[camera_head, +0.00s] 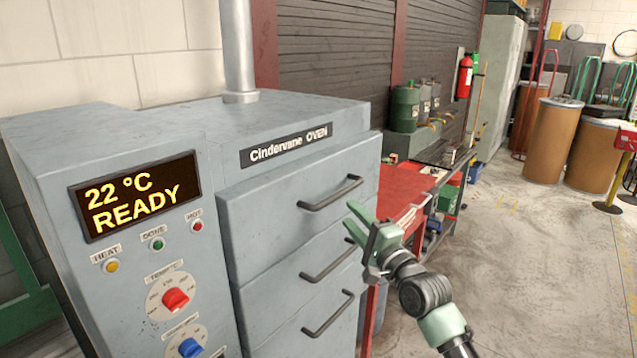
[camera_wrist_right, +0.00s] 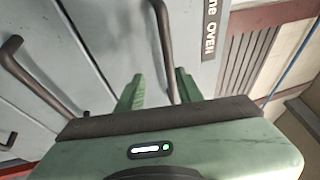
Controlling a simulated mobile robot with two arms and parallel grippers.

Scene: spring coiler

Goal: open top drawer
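The grey oven has a stack of three drawers with dark bar handles. My right gripper (camera_head: 350,217) is open in front of the drawers, just below the right end of that handle. In the right wrist view the top handle (camera_wrist_right: 165,50) lines up between the two open green fingers (camera_wrist_right: 158,92); I cannot tell whether they reach around it. My left gripper is not in view.
The middle handle (camera_head: 328,260) and bottom handle (camera_head: 329,314) sit below. The control panel (camera_head: 135,195) reads 22 °C READY. A red workbench (camera_head: 405,188) stands right behind the oven. The floor (camera_head: 540,270) at the right is clear.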

